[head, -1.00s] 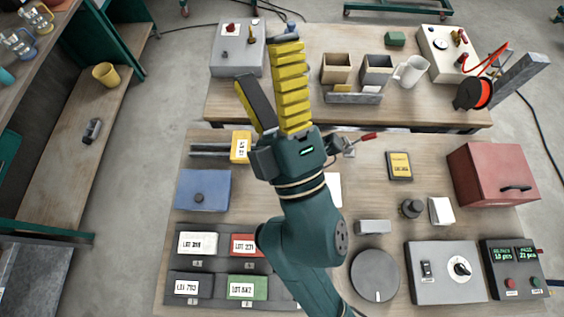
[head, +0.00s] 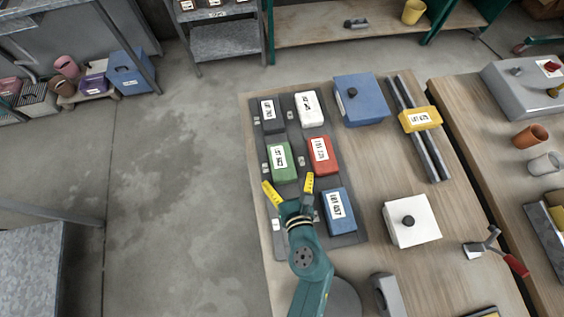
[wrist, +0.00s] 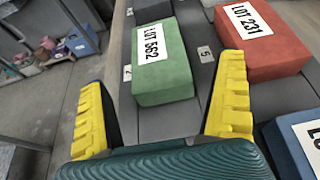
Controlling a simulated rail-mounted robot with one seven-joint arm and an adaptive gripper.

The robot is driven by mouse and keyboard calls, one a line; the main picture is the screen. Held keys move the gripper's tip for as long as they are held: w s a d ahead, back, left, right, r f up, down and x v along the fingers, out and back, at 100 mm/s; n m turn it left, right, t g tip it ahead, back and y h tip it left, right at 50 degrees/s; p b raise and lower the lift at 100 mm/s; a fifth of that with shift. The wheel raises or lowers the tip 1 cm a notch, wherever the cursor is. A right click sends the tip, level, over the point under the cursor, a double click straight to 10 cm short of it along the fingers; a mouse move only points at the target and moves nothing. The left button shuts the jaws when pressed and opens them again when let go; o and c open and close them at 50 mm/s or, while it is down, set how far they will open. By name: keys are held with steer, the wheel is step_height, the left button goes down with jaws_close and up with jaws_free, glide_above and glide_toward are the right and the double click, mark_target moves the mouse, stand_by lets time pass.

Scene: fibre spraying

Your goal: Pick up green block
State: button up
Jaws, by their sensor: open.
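The green block (head: 281,161), with a white label reading LOT 562, lies on the dark grey tray (head: 282,241) in the head view. It also shows in the wrist view (wrist: 171,79), ahead of the fingers and between their lines. My gripper (head: 288,188) is open and empty, with yellow ridged fingers. Its fingertips are just on the near side of the green block, apart from it. In the wrist view my gripper (wrist: 165,105) has one finger on each side of the picture, with bare tray between them.
The red block (head: 320,155) is right of the green one, and the blue block (head: 338,211) is close to my right finger. A white block (head: 309,108) and a dark grey block (head: 272,115) lie farther back. A blue box (head: 360,99) stands beyond the tray. Floor is free at left.

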mark_target(282, 164)
steer(key=b+x, duration=0.1)
steer(key=x, duration=0.6)
steer(key=shift+w+a+r, duration=0.1)
steer(key=shift+w+a, duration=0.1)
steer(key=shift+s, duration=0.1)
steer(key=shift+c, duration=0.4)
